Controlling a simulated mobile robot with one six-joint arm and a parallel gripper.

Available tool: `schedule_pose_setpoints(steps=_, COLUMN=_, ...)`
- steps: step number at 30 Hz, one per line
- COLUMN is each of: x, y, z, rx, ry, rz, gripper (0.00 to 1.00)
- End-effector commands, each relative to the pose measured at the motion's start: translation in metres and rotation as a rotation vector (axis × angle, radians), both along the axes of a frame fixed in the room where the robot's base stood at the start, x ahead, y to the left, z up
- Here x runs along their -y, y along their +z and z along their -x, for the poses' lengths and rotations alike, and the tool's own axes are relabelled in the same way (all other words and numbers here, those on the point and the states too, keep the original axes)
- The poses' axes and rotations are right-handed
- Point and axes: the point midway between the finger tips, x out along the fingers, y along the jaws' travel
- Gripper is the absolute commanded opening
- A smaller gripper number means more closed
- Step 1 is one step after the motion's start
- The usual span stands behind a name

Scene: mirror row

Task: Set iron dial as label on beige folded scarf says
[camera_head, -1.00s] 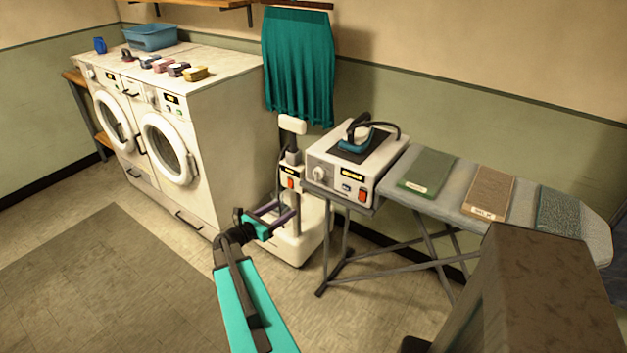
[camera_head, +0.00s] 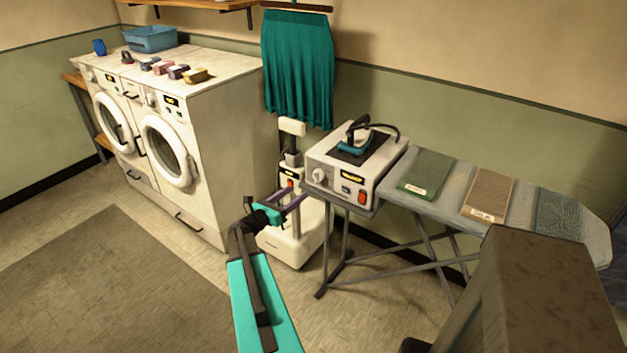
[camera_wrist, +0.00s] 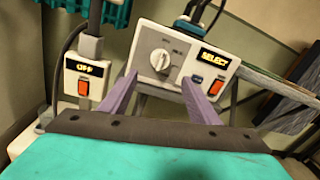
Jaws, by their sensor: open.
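The iron station (camera_head: 352,168) is a white box with a teal iron (camera_head: 354,142) resting on its dark top plate. Its front has a round white dial (camera_head: 319,175), a lit display and an orange switch. In the wrist view the dial (camera_wrist: 160,60) lies between my fingers, farther ahead, and the display (camera_wrist: 215,57) reads SELECT. My gripper (camera_head: 296,198) is open and empty, short of the panel and apart from it; its purple fingers (camera_wrist: 160,98) show in the wrist view. The beige folded scarf (camera_head: 488,190) lies on the ironing board; its label (camera_head: 483,215) is too small to read surely.
A white steamer (camera_head: 293,235) stands left of the station; its display (camera_wrist: 87,68) reads OFF. A green folded cloth (camera_head: 428,172) and a grey-green one (camera_head: 558,213) flank the scarf on the ironing board (camera_head: 598,235). Washers (camera_head: 195,140) stand at the left.

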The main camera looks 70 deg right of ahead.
Motion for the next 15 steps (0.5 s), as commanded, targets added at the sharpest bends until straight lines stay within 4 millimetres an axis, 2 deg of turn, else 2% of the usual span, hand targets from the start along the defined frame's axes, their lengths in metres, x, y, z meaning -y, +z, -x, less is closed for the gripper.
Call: schedule_pose_setpoints(steps=15, x=0.066, y=0.001, z=0.022, rx=0.001, ry=-0.001, rz=0.000, gripper=0.56)
